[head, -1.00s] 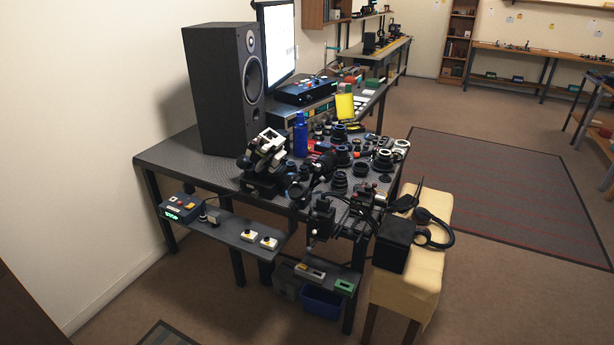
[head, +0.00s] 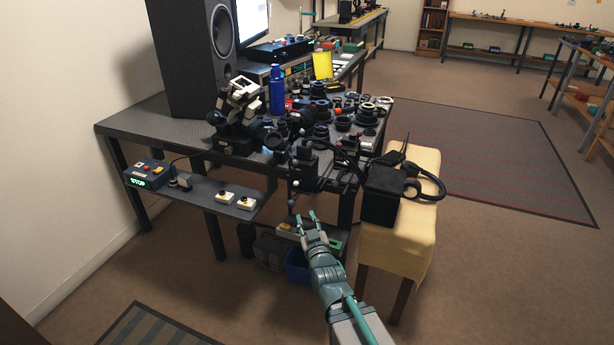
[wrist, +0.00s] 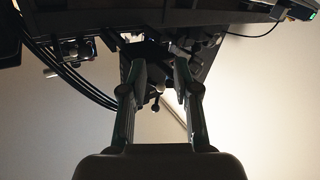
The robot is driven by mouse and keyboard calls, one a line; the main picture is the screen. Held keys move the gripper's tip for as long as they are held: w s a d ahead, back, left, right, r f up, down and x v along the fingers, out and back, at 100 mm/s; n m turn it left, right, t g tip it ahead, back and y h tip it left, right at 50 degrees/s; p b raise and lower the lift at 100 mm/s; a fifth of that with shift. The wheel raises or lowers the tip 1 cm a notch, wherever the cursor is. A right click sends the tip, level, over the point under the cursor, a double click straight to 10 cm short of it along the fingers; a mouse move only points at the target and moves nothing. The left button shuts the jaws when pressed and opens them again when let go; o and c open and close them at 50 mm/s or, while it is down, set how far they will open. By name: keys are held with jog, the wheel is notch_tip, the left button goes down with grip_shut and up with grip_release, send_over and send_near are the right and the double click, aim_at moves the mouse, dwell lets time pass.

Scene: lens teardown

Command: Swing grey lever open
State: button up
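My gripper (head: 305,216) is below and in front of the work table's front edge in the head view, its two fingers apart and pointing up toward a black clamp-like mechanism (head: 303,170). In the wrist view, my gripper (wrist: 162,76) is open, with nothing held between the fingers. Beyond the fingertips is the dark underside of the mechanism, with small ball-ended levers (wrist: 156,104) hanging between the fingers. They look apart from the fingers, though depth is hard to judge. I cannot tell which of these is the grey lever; the parts are dark and small.
A yellow-covered stool (head: 402,235) with a black box (head: 382,195) and headphones stands close on the right. A low shelf with a blue bin (head: 297,264) is under the mechanism. Dark cables (wrist: 70,75) hang at left in the wrist view. Lens parts crowd the table (head: 150,128).

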aim_at(295, 163)
notch_tip(295, 163, up, 11)
jog(key=a+t+y+b, duration=0.1)
jog(key=t+b, duration=0.1)
jog(key=t, duration=0.2)
jog(key=x, duration=0.3)
jog(key=b+x, duration=0.1)
jog(key=x, duration=0.2)
jog(key=b+x, duration=0.1)
jog(key=x, duration=0.3)
jog(key=shift+s+a+r, duration=0.1)
jog(key=shift+s+r, duration=0.05)
jog(key=shift+r, duration=0.1)
grip_shut()
